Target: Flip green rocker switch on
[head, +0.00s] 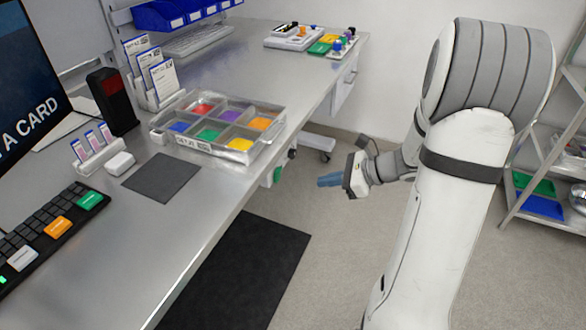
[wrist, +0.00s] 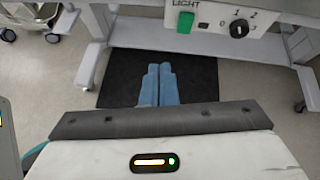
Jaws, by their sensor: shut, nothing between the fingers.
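A green rocker switch (wrist: 186,22) sits on a white panel (wrist: 215,19) labelled LIGHT, at the top of the wrist view. In the head view a small green patch on the panel below the bench's front edge (head: 277,174) looks like the same switch, partly hidden by the edge. My gripper (wrist: 157,68) has two blue fingers that are shut together with nothing between them. It points toward the bench and is apart from the switch, which lies beyond and to the right of the fingertips in the wrist view. In the head view my gripper (head: 322,181) hangs right of the bench.
The steel bench (head: 200,215) carries a tray of coloured compartments (head: 260,147). A black floor mat (head: 240,265) lies below. Bench legs (wrist: 90,65) flank the mat. Floor around my gripper is clear.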

